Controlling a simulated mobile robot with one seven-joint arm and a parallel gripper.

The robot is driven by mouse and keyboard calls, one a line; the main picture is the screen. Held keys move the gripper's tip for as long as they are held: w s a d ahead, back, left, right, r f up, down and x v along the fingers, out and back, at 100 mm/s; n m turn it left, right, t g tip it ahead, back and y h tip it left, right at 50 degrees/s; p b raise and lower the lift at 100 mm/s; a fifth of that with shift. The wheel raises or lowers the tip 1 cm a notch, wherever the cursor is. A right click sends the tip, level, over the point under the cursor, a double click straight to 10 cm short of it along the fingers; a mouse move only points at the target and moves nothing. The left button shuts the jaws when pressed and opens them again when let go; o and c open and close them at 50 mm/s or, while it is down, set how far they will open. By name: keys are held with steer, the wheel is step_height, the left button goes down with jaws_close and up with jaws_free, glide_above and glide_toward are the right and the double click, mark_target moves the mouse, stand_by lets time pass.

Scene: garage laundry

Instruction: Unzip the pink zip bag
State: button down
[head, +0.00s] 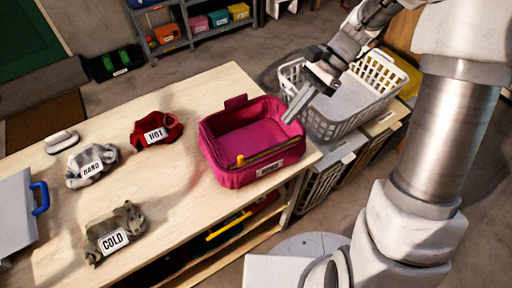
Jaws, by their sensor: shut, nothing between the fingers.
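The pink zip bag (226,168) stands on the right end of the wooden table in the head view. Its top is open and the pink inside shows. A yellow zipper pull (240,160) sits at the front left of the rim, with a dark and yellow zip line running right along the front edge. A small pink tab (236,102) sticks up at the back rim. A white label is on the front right. My gripper (291,119) is shut and empty, its fingertips at or just above the bag's right rim. I cannot tell whether they touch.
A white laundry basket (330,128) stands right of the bag, beneath my arm. The table's middle is clear.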

mark_target(241, 155)
steer(key=shift+y, duration=0.7)
steer(key=x, duration=0.8)
steer(key=shift+d+f+b, duration=0.15)
steer(key=shift+f+b, duration=0.25)
steer(key=shift+f, duration=0.2)
steer(key=a, duration=0.1)
steer(key=s+a, duration=0.2)
steer(key=shift+f, duration=0.25)
steer(key=shift+s+a, duration=0.2)
steer(key=shift+a, duration=0.25)
steer(key=shift+s+a, duration=0.4)
steer(key=shift+a, duration=0.2)
steer(key=shift+s+a, duration=0.35)
steer(key=shift+a, duration=0.3)
steer(key=shift+d, duration=0.1)
